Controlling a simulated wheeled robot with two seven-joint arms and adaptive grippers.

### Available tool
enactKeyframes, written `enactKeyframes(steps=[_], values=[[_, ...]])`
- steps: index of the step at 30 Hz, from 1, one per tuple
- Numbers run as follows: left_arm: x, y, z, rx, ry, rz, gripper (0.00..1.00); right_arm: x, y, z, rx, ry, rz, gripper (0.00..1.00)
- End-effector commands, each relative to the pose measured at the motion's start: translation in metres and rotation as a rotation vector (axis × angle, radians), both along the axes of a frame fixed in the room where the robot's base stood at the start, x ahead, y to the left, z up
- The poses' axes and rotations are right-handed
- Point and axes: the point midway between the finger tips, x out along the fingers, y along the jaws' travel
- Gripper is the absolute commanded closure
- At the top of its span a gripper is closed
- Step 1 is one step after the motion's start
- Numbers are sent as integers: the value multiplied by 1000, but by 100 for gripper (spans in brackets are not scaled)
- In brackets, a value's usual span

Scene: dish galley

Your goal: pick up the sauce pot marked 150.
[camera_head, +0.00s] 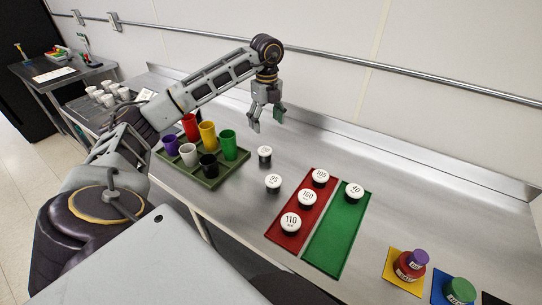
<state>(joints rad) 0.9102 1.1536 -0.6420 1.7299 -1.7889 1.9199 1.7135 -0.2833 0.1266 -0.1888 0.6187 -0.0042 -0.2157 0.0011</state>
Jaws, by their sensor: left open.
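Several sauce pots with white numbered lids stand on the steel counter (222,204). One pot (265,153) stands just below my left gripper (266,120); its number is too small to read surely. A pot marked 95 (273,182) stands in front of it. Pots that look marked 105 (320,177), 160 (308,198) and 110 (290,222) stand on the red mat (285,240). A pot marked 40 (354,191) is on the green mat (335,235). I cannot clearly read 150 on any lid. My left gripper is open and empty, above the counter. My right gripper is out of view.
A dark green tray (213,182) with several coloured cups stands left of the pots. Coloured squares with stacked round pieces (409,265) lie at the front right. A wall rail (400,75) runs behind. The counter behind the mats is clear.

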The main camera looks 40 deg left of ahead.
Motion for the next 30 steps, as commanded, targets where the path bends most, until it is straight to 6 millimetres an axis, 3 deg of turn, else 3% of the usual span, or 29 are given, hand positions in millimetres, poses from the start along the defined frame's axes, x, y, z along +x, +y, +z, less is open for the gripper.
enactKeyframes(steps=[7,16,30], values=[[1,-2,0,-6,-5,224,26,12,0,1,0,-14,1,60],[2,-2,0,-7,-10,464,26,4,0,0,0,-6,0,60],[2,-2,0,-8,-10,531,26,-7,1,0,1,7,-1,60]])
